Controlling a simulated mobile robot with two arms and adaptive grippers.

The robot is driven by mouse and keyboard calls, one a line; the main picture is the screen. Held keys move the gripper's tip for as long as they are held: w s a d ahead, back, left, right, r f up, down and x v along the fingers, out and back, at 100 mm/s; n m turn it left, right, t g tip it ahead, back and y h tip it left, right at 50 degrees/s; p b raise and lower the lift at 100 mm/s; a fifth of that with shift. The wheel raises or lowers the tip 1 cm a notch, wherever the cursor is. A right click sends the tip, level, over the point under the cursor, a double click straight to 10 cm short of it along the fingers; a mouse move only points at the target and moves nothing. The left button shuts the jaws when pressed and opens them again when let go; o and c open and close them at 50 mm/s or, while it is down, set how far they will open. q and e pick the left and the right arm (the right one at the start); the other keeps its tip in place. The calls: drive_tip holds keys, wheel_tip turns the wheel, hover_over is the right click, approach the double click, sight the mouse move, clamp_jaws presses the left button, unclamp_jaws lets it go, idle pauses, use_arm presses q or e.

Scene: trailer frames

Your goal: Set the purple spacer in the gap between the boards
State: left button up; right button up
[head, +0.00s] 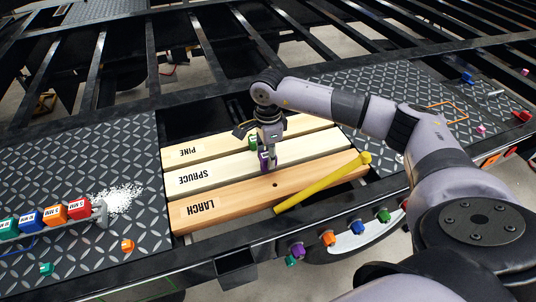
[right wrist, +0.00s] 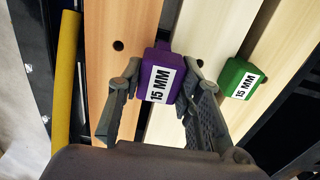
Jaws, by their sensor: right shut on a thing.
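The purple spacer (head: 263,165), labelled 15 MM in the right wrist view (right wrist: 158,68), is held between the fingers of my right gripper (head: 265,154). Its fingertips touch both sides of the spacer in the right wrist view (right wrist: 160,82). The spacer is in line with the dark gap between the larch board (head: 235,204) and the spruce board (head: 225,171). I cannot tell how deep it sits. A green spacer (right wrist: 240,76), also labelled 15 MM, sits at the gap between the spruce and pine boards (head: 198,149). My left gripper is out of view.
A yellow bar (head: 318,184) lies across the larch board's right part. Dark tread plates (head: 60,165) flank the boards. Labelled colored blocks (head: 54,216) stand in a rack at left, near white granules (head: 119,198). Several colored pieces line the front rail.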

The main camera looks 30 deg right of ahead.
drive_tip(key=shift+f+b, duration=1.45)
drive_tip(key=shift+f, duration=0.35)
drive_tip(key=o, duration=1.2)
drive_tip(key=shift+r, duration=0.1)
wheel_tip(320, 180, up, 12)
drive_tip(key=shift+f, duration=0.1)
